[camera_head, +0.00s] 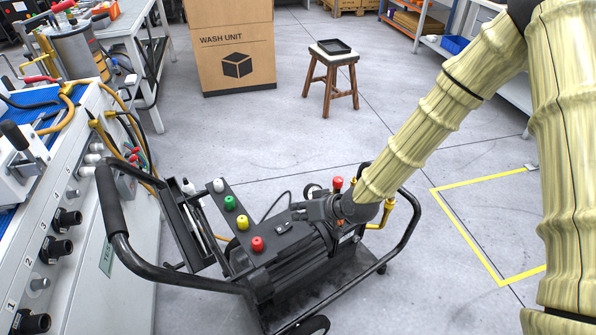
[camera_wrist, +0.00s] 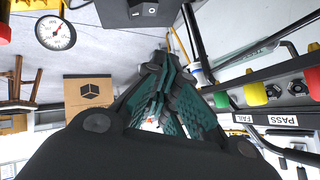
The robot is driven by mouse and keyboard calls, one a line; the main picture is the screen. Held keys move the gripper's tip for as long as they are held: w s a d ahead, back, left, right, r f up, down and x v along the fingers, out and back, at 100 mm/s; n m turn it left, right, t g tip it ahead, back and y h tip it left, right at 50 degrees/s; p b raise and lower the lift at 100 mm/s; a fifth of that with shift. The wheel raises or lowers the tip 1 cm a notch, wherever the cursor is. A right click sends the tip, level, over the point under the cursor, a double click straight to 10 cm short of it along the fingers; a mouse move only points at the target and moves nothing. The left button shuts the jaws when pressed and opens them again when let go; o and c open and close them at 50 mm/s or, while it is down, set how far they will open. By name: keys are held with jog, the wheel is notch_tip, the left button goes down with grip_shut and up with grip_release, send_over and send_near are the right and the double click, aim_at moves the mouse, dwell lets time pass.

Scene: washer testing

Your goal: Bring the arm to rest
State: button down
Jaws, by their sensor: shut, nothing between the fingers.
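My arm, in a pale ribbed cover, reaches in from the upper right of the head view down to the black pressure washer cart (camera_head: 310,262). My gripper (camera_wrist: 160,85) shows in the wrist view with its dark green fingers closed together and nothing between them. In the head view my dark wrist is over the washer; the fingertips are hard to make out against the black machine. I cannot tell whether the gripper touches the washer.
White, green, yellow and red knobs (camera_head: 258,243) stand on a panel left of my wrist. A gauge (camera_wrist: 55,33) shows in the wrist view. A test bench (camera_head: 115,215) is at left. A stool (camera_head: 331,80) and box (camera_head: 236,50) stand behind; floor between is clear.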

jog(key=s+d+f+m+g+h, duration=0.2)
jog(key=s+d+f, duration=0.45)
jog(key=s, duration=0.35)
jog(key=s+d+f+m+g+h, duration=0.1)
jog(key=s+d+f+h, duration=0.1)
jog(key=s+d+f, duration=0.45)
jog(key=s+d+f+m+g+h, duration=0.25)
jog(key=s+d+f, duration=0.35)
jog(key=s, duration=0.6)
jog(key=s+d+f+h, duration=0.2)
jog(key=s+d, duration=0.1)
jog(key=s, duration=0.4)
notch_tip(320, 180, up, 13)
jog(key=p, duration=1.2)
jog(key=shift+w+f+p, duration=0.15)
jog(key=shift+w+p, duration=0.2)
jog(key=shift+w, duration=0.1)
